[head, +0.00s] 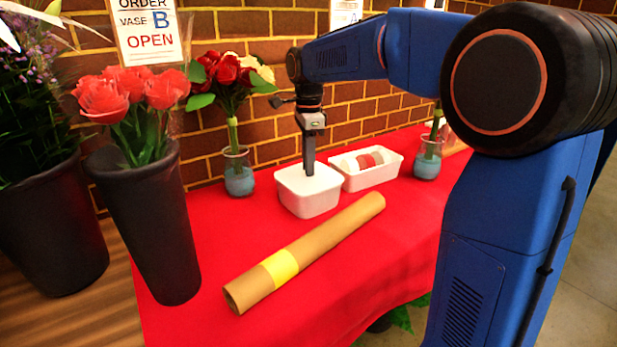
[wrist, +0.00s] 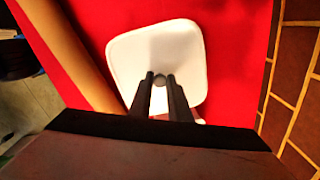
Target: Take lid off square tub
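The square tub (head: 308,201) is white and stands on the red table with its white lid (wrist: 187,50) on top. The lid shows from above in the wrist view, with a small grey knob (wrist: 160,80) at its middle. My gripper (head: 309,172) points straight down over the lid. In the wrist view its two dark fingertips (wrist: 160,76) are one on each side of the knob, with little or no gap. I cannot tell whether they press on it. In the head view the fingers hide the knob.
A white tray (head: 386,178) with red and white rolls stands right of the tub. A brown paper roll (head: 330,238) lies in front. A vase with blue water (head: 238,181) stands left, another (head: 427,163) right. A black bucket of roses (head: 150,225) is at left. The brick wall is behind.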

